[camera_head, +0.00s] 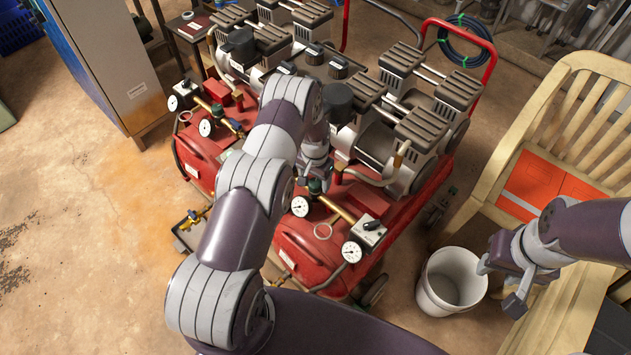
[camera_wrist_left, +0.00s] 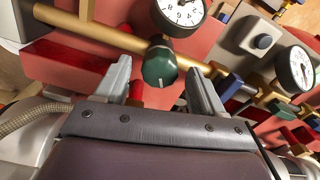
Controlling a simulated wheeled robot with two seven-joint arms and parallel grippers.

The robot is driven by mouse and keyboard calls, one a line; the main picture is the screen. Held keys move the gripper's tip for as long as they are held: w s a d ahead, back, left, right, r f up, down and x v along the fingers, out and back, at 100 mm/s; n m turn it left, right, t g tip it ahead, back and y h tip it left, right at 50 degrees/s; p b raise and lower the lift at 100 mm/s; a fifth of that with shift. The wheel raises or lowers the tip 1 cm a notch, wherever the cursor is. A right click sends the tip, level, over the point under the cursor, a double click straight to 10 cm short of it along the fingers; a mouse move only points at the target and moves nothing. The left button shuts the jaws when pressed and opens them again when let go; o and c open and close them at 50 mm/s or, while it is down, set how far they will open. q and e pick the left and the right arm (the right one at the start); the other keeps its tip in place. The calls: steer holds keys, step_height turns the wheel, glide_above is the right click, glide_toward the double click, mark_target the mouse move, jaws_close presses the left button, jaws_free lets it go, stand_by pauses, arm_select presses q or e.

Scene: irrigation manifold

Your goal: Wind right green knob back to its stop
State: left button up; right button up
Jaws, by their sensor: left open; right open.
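The right green knob (camera_head: 316,186) sits on the brass pipe of the right red compressor, mostly behind my left gripper (camera_head: 315,170). In the left wrist view the dark green knob (camera_wrist_left: 160,66) has a white mark on its face and lies between the two open fingers. A visible gap shows on each side of it. Whether a finger touches it further down cannot be told. My right gripper (camera_head: 502,284) is open and empty, beside the white bucket's right rim.
Gauges (camera_head: 300,206) and (camera_head: 352,251) flank the pipe closely. Another green knob (camera_head: 217,109) is on the left compressor. The white bucket (camera_head: 440,295) and a wooden bench (camera_head: 505,150) with an orange folder (camera_head: 545,185) stand at right. The floor at left is clear.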

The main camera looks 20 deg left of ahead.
arm_select(q)
steer(key=shift+f, duration=0.65)
steer(key=c, duration=1.1)
steer(key=shift+o, duration=0.2)
